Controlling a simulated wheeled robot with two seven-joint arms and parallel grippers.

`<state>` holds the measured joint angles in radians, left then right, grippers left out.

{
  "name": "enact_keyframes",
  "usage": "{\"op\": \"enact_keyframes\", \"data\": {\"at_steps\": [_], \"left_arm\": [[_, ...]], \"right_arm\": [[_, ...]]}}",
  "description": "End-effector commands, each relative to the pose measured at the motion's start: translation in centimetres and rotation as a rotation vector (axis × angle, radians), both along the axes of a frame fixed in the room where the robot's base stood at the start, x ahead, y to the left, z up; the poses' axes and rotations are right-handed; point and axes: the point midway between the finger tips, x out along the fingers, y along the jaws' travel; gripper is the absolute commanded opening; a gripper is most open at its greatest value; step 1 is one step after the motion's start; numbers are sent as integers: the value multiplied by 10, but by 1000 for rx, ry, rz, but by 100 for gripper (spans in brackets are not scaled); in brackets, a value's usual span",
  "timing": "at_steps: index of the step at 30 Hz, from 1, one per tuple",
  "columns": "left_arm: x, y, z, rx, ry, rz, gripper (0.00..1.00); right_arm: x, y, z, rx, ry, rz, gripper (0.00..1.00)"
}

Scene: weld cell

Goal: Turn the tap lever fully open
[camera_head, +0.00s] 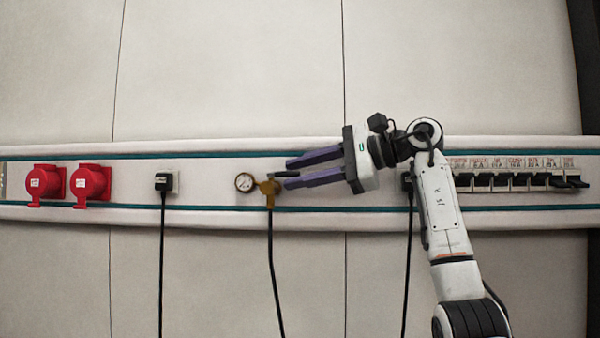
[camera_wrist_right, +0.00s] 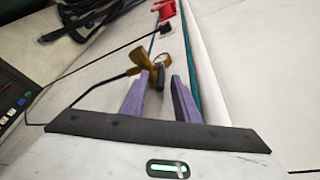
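The brass tap (camera_head: 269,188) sits on the white wall rail, with a black hose hanging below it. Its dark lever (camera_head: 286,174) points right, roughly level, in the head view. My right gripper (camera_head: 289,173) is open, with its purple fingers pointing left, one above and one below the lever's end. In the right wrist view the tap (camera_wrist_right: 146,66) is just beyond the fingertips of my gripper (camera_wrist_right: 161,82). The dark lever (camera_wrist_right: 160,76) shows between the fingers there; I cannot tell whether either finger touches it. My left gripper is not in view.
A round gauge (camera_head: 244,182) is just left of the tap. Further left are a black plug (camera_head: 163,183) with a cable and red sockets (camera_head: 91,183). A row of black breakers (camera_head: 515,180) is at the right. The wall above the rail is clear.

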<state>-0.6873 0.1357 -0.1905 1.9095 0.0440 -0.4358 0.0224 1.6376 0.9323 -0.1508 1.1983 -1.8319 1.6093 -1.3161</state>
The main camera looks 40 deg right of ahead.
Motion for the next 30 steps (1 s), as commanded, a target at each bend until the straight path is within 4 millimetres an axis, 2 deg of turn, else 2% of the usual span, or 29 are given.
{"op": "enact_keyframes", "data": {"at_steps": [8,13,23,30], "left_arm": [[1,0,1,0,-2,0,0],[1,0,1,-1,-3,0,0],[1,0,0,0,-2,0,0],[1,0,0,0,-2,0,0]], "right_arm": [[2,1,0,0,0,0,28],[1,1,0,0,0,0,0],[0,1,-1,-3,-1,-27,0],[-4,9,-1,-9,-1,-147,0]]}}
